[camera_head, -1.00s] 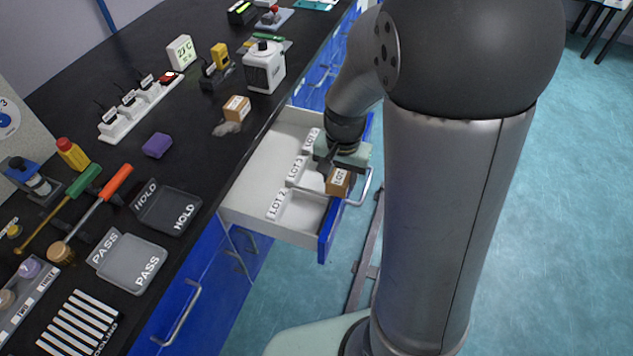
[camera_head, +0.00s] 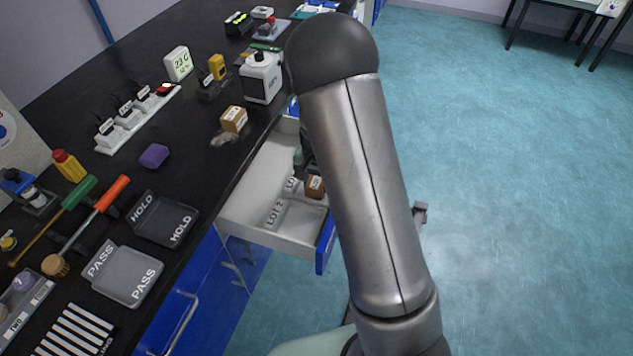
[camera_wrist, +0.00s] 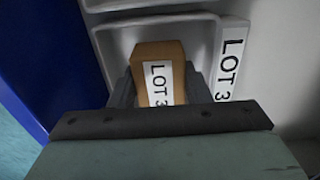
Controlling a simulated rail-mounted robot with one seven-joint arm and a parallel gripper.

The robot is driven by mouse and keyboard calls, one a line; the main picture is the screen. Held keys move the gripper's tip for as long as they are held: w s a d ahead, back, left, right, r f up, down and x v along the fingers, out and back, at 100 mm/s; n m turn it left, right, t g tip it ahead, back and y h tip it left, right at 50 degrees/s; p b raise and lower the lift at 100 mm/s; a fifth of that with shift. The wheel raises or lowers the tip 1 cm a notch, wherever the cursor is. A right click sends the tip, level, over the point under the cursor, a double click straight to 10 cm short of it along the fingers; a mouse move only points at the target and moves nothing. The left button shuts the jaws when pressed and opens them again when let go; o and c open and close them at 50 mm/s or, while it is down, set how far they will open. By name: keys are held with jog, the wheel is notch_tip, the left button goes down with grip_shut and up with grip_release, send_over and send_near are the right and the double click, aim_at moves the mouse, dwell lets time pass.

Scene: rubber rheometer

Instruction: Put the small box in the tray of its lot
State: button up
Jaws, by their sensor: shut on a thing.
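The small box (camera_wrist: 158,75) is brown cardboard with a white label reading LOT 3. My gripper (camera_wrist: 163,90) is shut on it, with a dark finger on each side in the wrist view. The box is over or in a white tray (camera_wrist: 105,45) beside a LOT 3 tag (camera_wrist: 230,65); whether it touches the tray floor I cannot tell. In the head view the box (camera_head: 315,187) shows inside the open drawer (camera_head: 245,225), near a LOT 2 tag (camera_head: 275,214).
Another brown box (camera_head: 233,119) stands on the black bench near its edge. HOLD (camera_head: 165,218) and PASS (camera_head: 130,275) trays lie on the bench at left. The drawer's blue front (camera_head: 326,245) bounds it on the right.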

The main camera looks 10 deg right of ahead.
aim_at(317, 181)
jog(key=shift+f, duration=0.1)
jog(key=shift+f, duration=0.15)
jog(key=o, duration=1)
jog(key=shift+o, duration=0.2)
notch_tip(317, 181, up, 12)
jog(key=s+r+n, duration=0.3)
jog(key=s, duration=1)
jog(key=s+r+n, duration=0.3)
jog(key=s+r, duration=0.1)
jog(key=s, duration=0.9)
jog(key=shift+r+n+p, duration=0.2)
jog(key=shift+n+p, duration=0.1)
jog(key=shift+n, duration=0.1)
jog(key=shift+d, duration=0.1)
